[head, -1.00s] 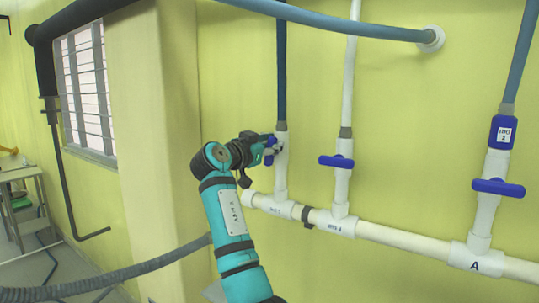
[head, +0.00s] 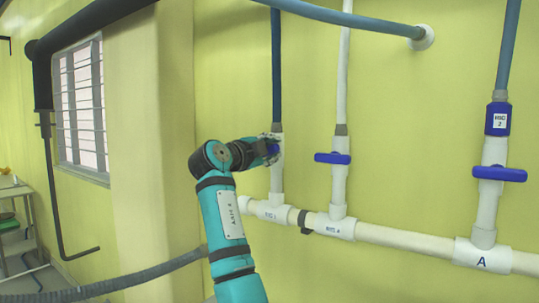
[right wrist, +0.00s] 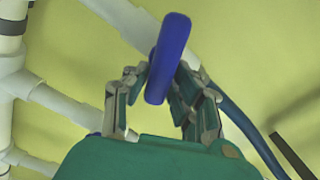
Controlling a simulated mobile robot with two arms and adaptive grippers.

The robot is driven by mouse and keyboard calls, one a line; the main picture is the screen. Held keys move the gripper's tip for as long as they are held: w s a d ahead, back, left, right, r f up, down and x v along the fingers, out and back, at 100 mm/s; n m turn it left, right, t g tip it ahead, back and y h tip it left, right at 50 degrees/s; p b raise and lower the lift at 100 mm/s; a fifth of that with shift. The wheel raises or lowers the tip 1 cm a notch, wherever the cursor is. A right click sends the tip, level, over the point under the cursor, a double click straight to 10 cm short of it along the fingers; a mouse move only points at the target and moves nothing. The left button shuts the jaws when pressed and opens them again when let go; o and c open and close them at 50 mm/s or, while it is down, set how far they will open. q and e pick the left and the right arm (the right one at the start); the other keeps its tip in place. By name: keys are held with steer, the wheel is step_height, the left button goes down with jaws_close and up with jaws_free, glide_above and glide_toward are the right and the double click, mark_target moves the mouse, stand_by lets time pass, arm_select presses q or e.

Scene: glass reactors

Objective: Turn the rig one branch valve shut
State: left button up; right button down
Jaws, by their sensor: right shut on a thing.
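The rig one branch valve is the leftmost one on the white wall pipe, above a small label that looks like "RIG 1" (head: 269,216). Its blue handle (right wrist: 168,58) stands between the two fingers in the right wrist view. My right gripper (head: 271,149) is shut on this handle and hides most of it in the head view; it also shows in the right wrist view (right wrist: 160,84). The white valve body (head: 277,180) runs down to the manifold. My left gripper is out of view.
Two more blue valve handles stand to the right, one in the middle (head: 332,158) and one at the far right (head: 499,174), both crosswise to their pipes. A thick blue pipe (head: 350,18) crosses above. A grey hose (head: 120,287) runs low at the left.

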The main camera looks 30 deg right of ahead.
steer(key=shift+f+m+b, duration=0.3)
steer(key=shift+f+m, duration=0.15)
steer(key=shift+m, duration=0.65)
steer(key=shift+f+m+b, duration=0.3)
steer(key=shift+f+m, duration=0.15)
steer(key=shift+m, duration=0.65)
steer(key=c, duration=1.5)
jaws_free()
steer(key=o, duration=0.3)
steer(key=shift+s+r, duration=0.1)
steer(key=shift+s, duration=0.05)
steer(key=shift+o, duration=0.2)
steer(key=shift+r, duration=0.1)
steer(key=v, duration=1.2)
